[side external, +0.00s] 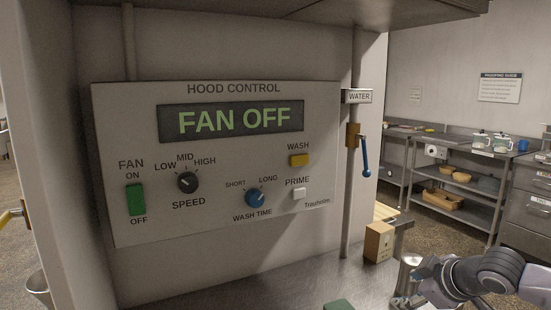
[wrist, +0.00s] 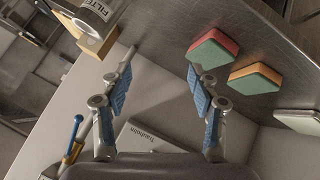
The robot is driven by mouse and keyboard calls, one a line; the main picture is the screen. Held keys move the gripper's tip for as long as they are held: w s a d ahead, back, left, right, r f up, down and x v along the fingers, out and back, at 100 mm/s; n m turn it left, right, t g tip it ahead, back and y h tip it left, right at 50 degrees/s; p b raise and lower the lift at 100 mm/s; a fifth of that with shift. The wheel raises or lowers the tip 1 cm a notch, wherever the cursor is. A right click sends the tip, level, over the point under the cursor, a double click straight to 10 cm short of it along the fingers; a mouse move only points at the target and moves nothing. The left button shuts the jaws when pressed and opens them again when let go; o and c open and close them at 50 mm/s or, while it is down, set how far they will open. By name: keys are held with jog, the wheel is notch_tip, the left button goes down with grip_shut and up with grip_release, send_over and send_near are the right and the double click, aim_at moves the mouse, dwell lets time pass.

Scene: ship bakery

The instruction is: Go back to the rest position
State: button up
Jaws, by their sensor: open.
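My gripper (side external: 408,287) is at the lower right of the side external view, low over the metal counter and right of the hood control panel (side external: 228,110). In the wrist view my gripper (wrist: 160,70) has its two blue-padded fingers spread wide, with nothing between them. The panel's display reads FAN OFF. Its green fan switch (side external: 136,200), black speed knob (side external: 187,182), blue wash time knob (side external: 255,198), yellow wash button (side external: 299,160) and white prime button (side external: 299,193) are all clear of my gripper. A panel corner (wrist: 150,138) shows between the fingers in the wrist view.
A blue-handled water valve (side external: 366,160) is on a vertical pipe. A cardboard box (side external: 378,242) stands behind my gripper. In the wrist view, a red-green sponge (wrist: 212,50), an orange-green sponge (wrist: 255,78) and a FILTER canister (wrist: 97,9) are on the counter (wrist: 165,30). Shelves stand at the back right.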

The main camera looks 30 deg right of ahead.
jog(key=s+f+m+g+y, duration=0.1)
jog(key=s+f+m+y, duration=0.1)
jog(key=s+f+m, duration=0.2)
jog(key=s, duration=0.2)
jog(key=shift+s+g+y, duration=0.3)
jog(key=shift+g, duration=0.1)
jog(key=shift+f, duration=0.1)
